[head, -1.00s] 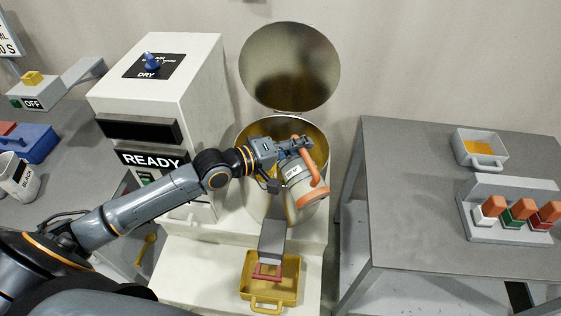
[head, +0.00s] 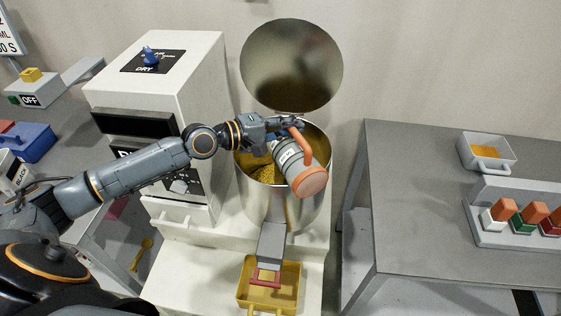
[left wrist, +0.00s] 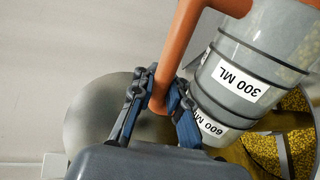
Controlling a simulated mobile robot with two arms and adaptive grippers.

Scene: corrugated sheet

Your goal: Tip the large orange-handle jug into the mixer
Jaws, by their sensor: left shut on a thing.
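The large jug (head: 293,165) has a grey see-through body, an orange handle (head: 301,146) and an orange end disc that faces the head camera. It is strongly tilted over the open mixer drum (head: 268,208), its disc end to the lower right; its mouth is hidden. My left gripper (head: 287,126) is shut on the handle at the drum's top. In the left wrist view the fingers (left wrist: 158,98) close around the orange handle (left wrist: 180,45), beside the jug's 300 ML and 600 ML labels. Yellow granules (left wrist: 262,150) lie in the drum. Pale granules show through the jug wall.
The round metal lid (head: 291,66) stands open behind the drum. A white machine cabinet (head: 160,75) rises at left. A yellow tray (head: 290,298) sits below the drum's chute (head: 271,245). A grey table at right holds a scoop tray (head: 467,150) and coloured switches.

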